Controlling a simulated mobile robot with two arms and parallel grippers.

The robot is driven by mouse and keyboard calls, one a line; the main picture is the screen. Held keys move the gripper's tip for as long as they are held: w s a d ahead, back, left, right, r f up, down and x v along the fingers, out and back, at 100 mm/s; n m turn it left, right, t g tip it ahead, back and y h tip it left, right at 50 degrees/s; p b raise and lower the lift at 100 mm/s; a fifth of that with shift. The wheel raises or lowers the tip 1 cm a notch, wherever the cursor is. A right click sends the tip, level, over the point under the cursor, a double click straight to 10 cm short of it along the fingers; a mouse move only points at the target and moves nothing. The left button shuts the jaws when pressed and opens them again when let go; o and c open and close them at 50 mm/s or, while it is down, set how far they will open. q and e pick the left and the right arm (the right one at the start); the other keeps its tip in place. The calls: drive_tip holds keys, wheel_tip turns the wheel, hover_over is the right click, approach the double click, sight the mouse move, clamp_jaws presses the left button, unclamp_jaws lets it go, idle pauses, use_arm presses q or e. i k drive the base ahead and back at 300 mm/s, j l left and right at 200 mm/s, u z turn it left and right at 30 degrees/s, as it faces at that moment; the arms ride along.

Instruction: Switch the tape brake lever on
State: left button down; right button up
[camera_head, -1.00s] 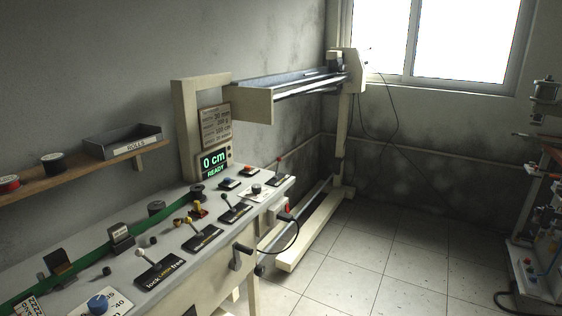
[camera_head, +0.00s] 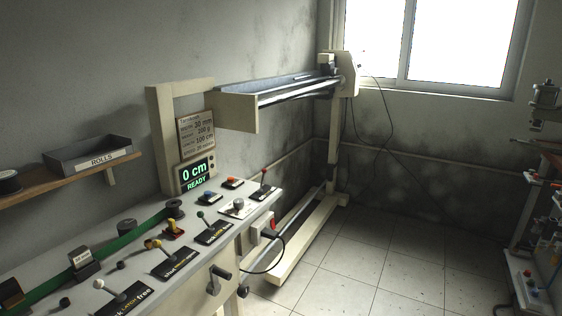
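A row of levers stands on the control bench (camera_head: 132,264) at the lower left. The nearest is a white-knobbed lever (camera_head: 111,291) on a black plate whose words seem to read "lock" and "free", partly cut off. Beyond it are a yellow-knobbed lever (camera_head: 162,251), a green-knobbed lever (camera_head: 205,222) and a red-tipped lever (camera_head: 264,178). I cannot read which one is the tape brake lever or tell its setting. A green tape (camera_head: 128,240) runs along the bench. Neither of my grippers is in view.
A display (camera_head: 196,175) reads "0 cm READY". The tiled floor (camera_head: 370,275) to the right is open. Another equipment stand (camera_head: 535,240) is at the right edge.

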sight(265, 170)
drive_tip(key=i+l, duration=0.3)
drive_tip(key=i, duration=0.2)
drive_tip(key=i+l+z, duration=0.1)
drive_tip(key=i+l, duration=0.2)
drive_tip(key=i, duration=0.2)
drive_tip(key=i+l, duration=0.3)
drive_tip(key=i, duration=0.2)
drive_tip(key=i+l+z, duration=0.1)
drive_tip(key=i+l, duration=0.15)
drive_tip(key=i, duration=0.25)
